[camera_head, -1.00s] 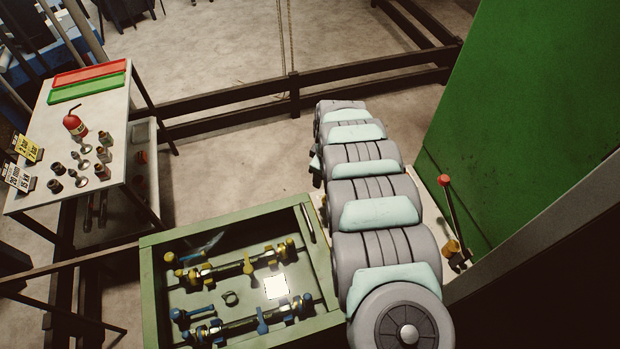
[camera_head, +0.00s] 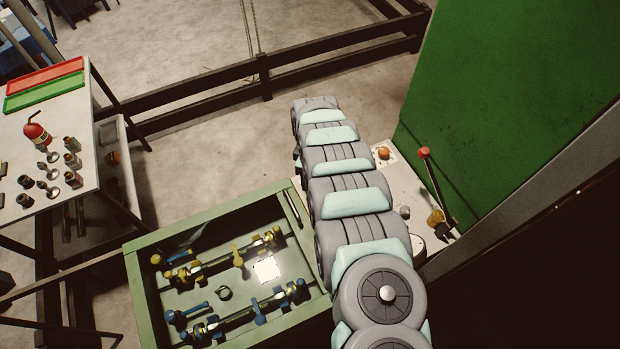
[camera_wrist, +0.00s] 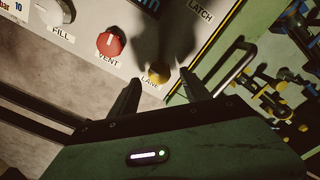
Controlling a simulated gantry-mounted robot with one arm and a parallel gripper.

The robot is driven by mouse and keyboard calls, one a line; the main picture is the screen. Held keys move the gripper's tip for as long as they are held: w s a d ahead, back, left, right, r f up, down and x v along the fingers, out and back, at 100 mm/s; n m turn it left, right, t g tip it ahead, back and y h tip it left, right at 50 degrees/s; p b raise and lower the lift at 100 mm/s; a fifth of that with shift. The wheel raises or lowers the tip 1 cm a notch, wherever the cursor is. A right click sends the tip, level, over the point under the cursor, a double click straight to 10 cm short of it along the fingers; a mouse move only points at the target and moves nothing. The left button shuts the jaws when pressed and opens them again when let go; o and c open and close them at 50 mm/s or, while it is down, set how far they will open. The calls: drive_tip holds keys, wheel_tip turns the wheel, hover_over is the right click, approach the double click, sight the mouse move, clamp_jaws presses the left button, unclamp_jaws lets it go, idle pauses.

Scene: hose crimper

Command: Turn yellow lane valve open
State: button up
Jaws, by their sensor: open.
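In the wrist view a yellow knob (camera_wrist: 158,73) labelled LANE sits on the pale panel. My open gripper (camera_wrist: 161,84) has its two dark fingers on either side of this knob in the picture; I cannot tell the gap in depth. In the head view, a hose lane with yellow fittings and a yellow valve handle (camera_head: 238,256) lies in the green tray (camera_head: 142,290). A second lane with a blue handle (camera_head: 213,323) lies nearer. My arm hides the gripper in the head view.
A red VENT knob (camera_wrist: 111,43) sits beside the LANE knob, with FILL and LATCH labels near. A metal handle (camera_wrist: 235,66) runs along the tray edge. A red-topped lever (camera_head: 424,153) stands by the green wall (camera_head: 510,110).

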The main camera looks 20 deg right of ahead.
drive_tip(key=shift+a+f, duration=0.1)
drive_tip(key=shift+f, duration=1.25)
drive_tip(key=shift+c, duration=0.3)
clamp_jaws()
